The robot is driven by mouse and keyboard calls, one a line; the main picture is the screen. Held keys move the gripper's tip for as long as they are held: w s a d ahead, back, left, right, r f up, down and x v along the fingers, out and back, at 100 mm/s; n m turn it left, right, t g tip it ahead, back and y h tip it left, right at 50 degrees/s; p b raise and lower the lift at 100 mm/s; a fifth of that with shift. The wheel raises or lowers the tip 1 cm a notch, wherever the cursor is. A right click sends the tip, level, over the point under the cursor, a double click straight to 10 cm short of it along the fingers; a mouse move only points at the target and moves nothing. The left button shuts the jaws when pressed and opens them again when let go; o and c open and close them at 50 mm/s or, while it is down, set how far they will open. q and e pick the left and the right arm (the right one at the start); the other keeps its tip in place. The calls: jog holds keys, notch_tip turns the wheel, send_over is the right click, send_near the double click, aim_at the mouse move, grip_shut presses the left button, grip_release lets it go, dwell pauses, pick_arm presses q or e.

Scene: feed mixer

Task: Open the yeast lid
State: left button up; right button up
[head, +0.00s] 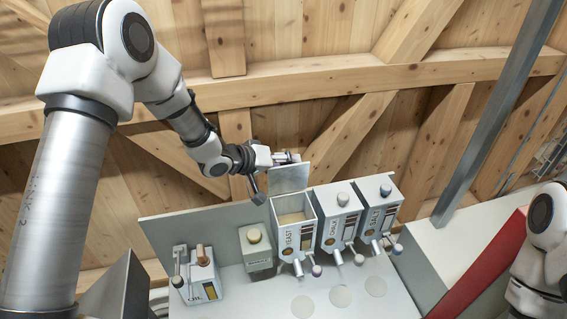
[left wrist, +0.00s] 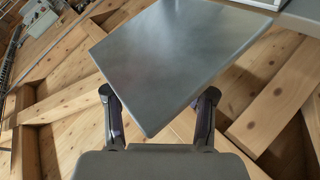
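The yeast bin (head: 294,240) is a white box labelled YEAST, first from the left in a row of similar bins. Its top is open and shows a pale tan content. The grey yeast lid (head: 288,179) stands raised, nearly upright, at the back of the bin. My left gripper (head: 273,166) is behind and beside the raised lid, at its upper left. In the left wrist view the lid (left wrist: 180,60) fills the upper middle, one corner between the spread fingers of the gripper (left wrist: 157,105). I cannot tell whether a finger touches it. My right gripper is out of view.
The chalk bin (head: 338,219) and another bin (head: 379,214) stand closed to the right, with knobs on top. A grey box (head: 256,250) and a small dispenser (head: 201,276) stand left. Pale discs (head: 341,296) lie on the counter in front. A wooden wall is behind.

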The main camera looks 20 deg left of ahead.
pick_arm(q)
jog(key=v, duration=1.2)
jog(key=shift+d, duration=0.1)
jog(key=shift+s, duration=0.1)
